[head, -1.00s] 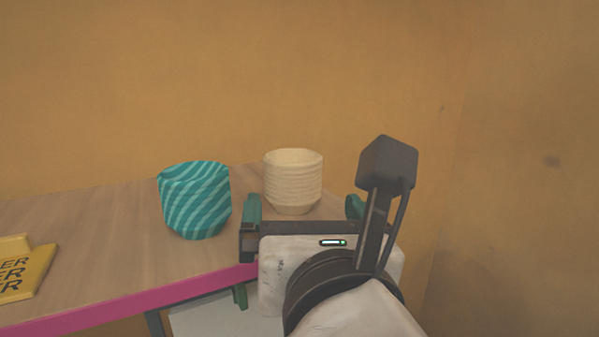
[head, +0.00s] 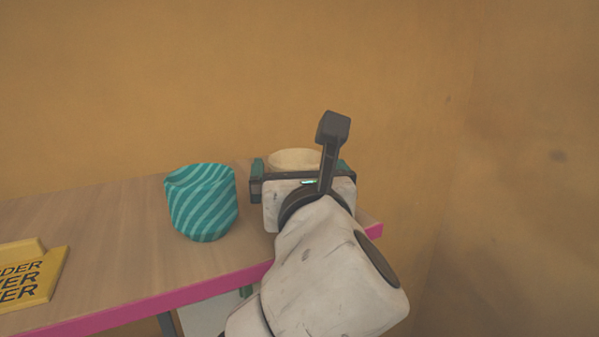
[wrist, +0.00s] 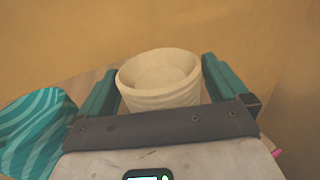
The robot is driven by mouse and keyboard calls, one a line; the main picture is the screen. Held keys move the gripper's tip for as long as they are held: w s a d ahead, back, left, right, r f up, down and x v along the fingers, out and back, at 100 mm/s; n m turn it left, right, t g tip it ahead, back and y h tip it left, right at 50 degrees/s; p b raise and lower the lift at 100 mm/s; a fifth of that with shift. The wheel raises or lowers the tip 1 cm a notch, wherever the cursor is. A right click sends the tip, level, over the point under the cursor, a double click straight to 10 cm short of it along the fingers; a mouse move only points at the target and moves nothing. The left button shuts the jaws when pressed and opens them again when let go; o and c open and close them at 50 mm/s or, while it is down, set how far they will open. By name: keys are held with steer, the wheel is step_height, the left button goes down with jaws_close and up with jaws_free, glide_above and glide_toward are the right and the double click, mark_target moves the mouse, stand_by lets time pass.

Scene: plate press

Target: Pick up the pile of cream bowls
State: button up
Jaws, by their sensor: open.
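The pile of cream bowls (head: 293,158) stands upright on the wooden table near its right end. In the head view my gripper hides most of it, and only the top rim shows. My gripper (head: 302,168) is open and empty, with one finger to each side of the pile. It also shows in the wrist view (wrist: 160,85). I cannot tell whether either finger touches the bowls.
A teal striped pot (head: 201,203) stands on the table left of my gripper, and also shows in the wrist view (wrist: 38,130). Yellow lettered signs (head: 30,276) lie further left. The table (head: 115,240) has a pink front edge. A wall is close behind.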

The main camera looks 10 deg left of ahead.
steer(key=shift+w, duration=0.25)
steer(key=shift+c, duration=0.5)
steer(key=c, duration=0.7)
steer(key=shift+c, duration=0.8)
steer(key=shift+r, duration=0.2)
